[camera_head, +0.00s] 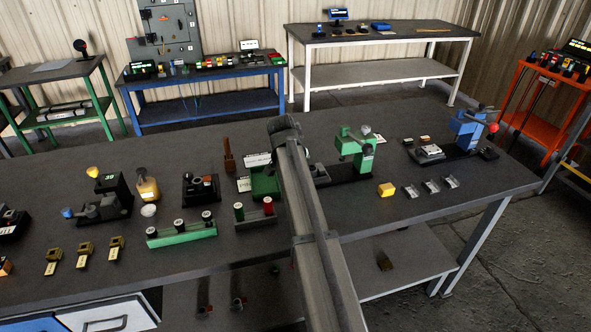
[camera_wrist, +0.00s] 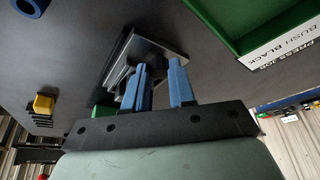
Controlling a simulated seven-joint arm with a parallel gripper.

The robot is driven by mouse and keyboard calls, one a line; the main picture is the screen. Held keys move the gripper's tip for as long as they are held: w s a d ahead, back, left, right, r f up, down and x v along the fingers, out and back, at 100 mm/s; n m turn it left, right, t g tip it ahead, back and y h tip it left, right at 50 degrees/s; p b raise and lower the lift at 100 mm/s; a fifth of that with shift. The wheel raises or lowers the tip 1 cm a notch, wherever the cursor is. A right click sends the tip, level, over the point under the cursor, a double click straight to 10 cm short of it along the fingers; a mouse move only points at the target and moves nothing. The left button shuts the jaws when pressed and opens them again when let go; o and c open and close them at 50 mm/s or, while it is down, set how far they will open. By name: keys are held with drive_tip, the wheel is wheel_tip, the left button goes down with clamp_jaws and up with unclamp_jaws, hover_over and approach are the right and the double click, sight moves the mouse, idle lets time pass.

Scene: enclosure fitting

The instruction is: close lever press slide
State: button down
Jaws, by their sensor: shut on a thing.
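A green lever press (camera_head: 356,142) stands on a dark base on the bench, just right of my arm. Its grey slide (camera_head: 321,174) shows low at the left of that base, partly covered by my arm. In the wrist view the grey metal slide (camera_wrist: 150,62) lies right at my gripper (camera_wrist: 158,66), whose blue fingers are shut on it. The exact grip spot is hidden between the fingers. In the head view my arm hides the fingers.
A green tray (camera_head: 264,182) with labels stands just left of my arm; it also shows in the wrist view (camera_wrist: 228,20). A yellow block (camera_head: 386,190) and several clear pieces lie in front of the press. A blue press (camera_head: 466,132) stands right, a black press (camera_head: 113,188) left.

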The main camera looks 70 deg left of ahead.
sight(318, 168)
drive_tip(key=w, duration=0.7)
drive_tip(key=shift+w, duration=0.1)
drive_tip(key=c, duration=1.2)
unclamp_jaws()
drive_tip(key=v, duration=1.4)
